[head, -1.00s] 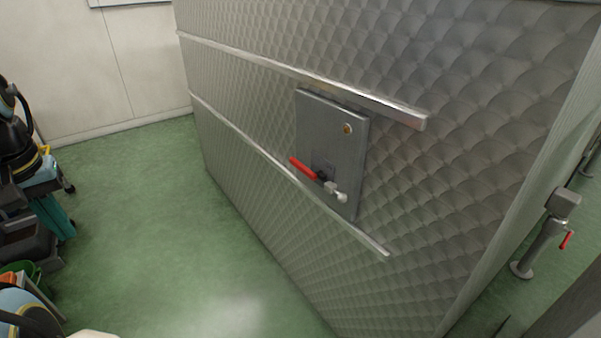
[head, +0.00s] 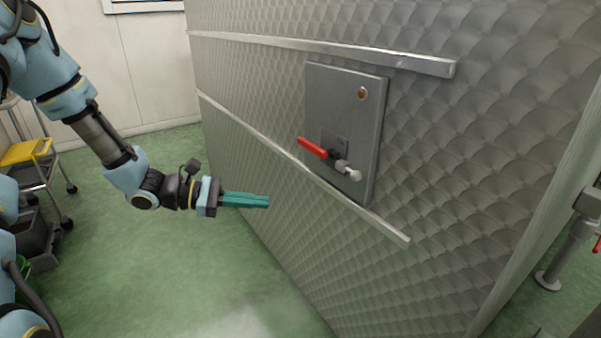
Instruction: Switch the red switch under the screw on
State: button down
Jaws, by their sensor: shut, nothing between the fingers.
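The red switch (head: 312,147) is a red lever handle on a small plate, fixed to a grey metal panel (head: 340,100) on the quilted metal wall. The lever points to the left and slightly up. A short metal fitting with a pale round knob (head: 352,172) sticks out at the lever's right end. A round amber button or lamp (head: 362,94) is near the panel's top right. My gripper (head: 268,202) has teal fingers, shut and empty. It is left of and below the lever, apart from it, pointing right.
Two metal rails (head: 330,54) run along the quilted wall (head: 450,180), above and below the lever. A cart with a yellow top (head: 27,152) stands at the far left. A floor post (head: 568,245) stands at the right. Green floor (head: 170,270) is clear below my gripper.

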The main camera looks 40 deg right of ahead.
aim_at(317, 147)
jog(key=w+d+f+n+t+h+b, duration=0.4)
jog(key=w+d+n+t+h, duration=0.2)
jog(key=w+d+n+h, duration=0.1)
jog(key=shift+w+d+f+n, duration=0.15)
jog(key=shift+w+d+n, duration=0.5)
jog(key=shift+n, duration=0.25)
jog(key=shift+d, duration=0.1)
jog(key=d+r, duration=0.6)
jog(key=d, duration=0.3)
jog(key=shift+s+d+r+p, duration=0.2)
jog(key=shift+s+d+p, duration=0.1)
jog(key=shift+s, duration=0.05)
jog(key=shift+w+r+m, duration=0.1)
jog(key=shift+w+m, duration=0.05)
jog(key=shift+m, duration=0.15)
